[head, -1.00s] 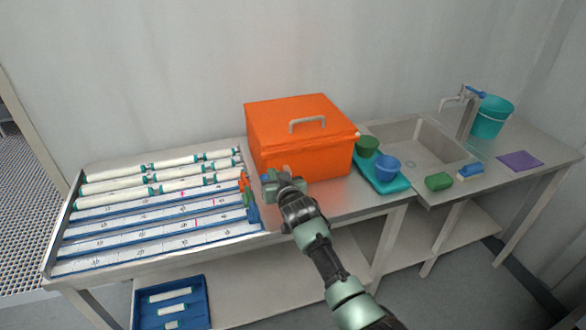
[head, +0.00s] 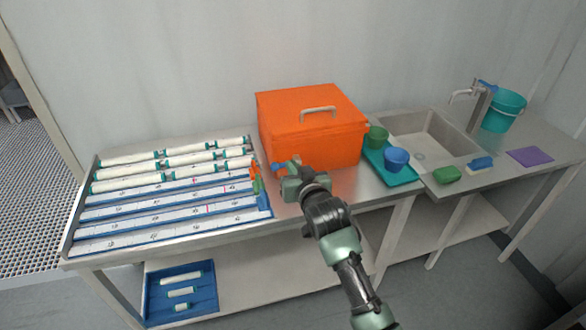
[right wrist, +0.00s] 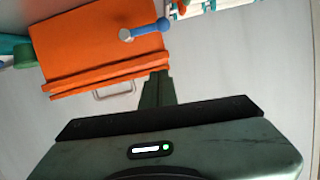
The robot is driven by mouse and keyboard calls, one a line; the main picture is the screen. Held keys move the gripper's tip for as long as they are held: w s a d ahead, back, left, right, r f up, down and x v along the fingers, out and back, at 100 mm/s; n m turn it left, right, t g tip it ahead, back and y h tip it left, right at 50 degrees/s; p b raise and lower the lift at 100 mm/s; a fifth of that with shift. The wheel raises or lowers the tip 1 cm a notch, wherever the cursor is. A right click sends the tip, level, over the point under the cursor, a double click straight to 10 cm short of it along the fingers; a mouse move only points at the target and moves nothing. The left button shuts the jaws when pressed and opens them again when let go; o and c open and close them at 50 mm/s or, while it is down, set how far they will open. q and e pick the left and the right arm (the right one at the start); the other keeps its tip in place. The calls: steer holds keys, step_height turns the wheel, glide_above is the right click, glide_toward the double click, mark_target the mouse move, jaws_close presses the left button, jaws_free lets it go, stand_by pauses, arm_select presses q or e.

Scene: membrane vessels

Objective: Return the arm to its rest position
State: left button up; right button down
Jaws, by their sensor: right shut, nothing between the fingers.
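My right gripper (head: 292,178) is in front of the orange box, above the metal bench. Its arm reaches in from the lower right of the head view. In the right wrist view the gripper (right wrist: 157,84) shows as a dark green pair of fingers, shut with nothing between them. A blue tool with a white end (right wrist: 146,29) lies ahead of the fingertips, apart from them; in the head view its blue part (head: 277,168) shows just left of the gripper. My left gripper is in neither view.
The orange lidded box (head: 312,137) stands close behind the gripper. A rack (head: 170,205) with several white tubes is to the left. A teal tray (head: 392,172) with green and blue cups and a sink (head: 425,140) are to the right. A blue bin (head: 205,292) sits on the lower shelf.

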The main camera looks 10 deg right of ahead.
stand_by(0.4)
steer(key=s+d+f+g, duration=0.25)
steer(key=s+f, duration=0.35)
steer(key=s, duration=0.3)
steer(key=s+d+f+g, duration=0.1)
steer(key=s+f+g, duration=0.2)
steer(key=s+f, duration=0.5)
steer(key=s+d+f+n+g, duration=0.15)
steer(key=s+g, duration=0.45)
steer(key=s, duration=1.8)
step_height(320, 180, down, 26)
steer(key=n+g, duration=0.1)
steer(key=s+d+f+g+b, duration=0.1)
steer(key=s+d+f, duration=0.1)
steer(key=s+f, duration=1.6)
steer(key=shift+d+f+g+h, duration=0.25)
steer(key=shift+d+g+h, duration=0.1)
steer(key=shift+d+h, duration=0.05)
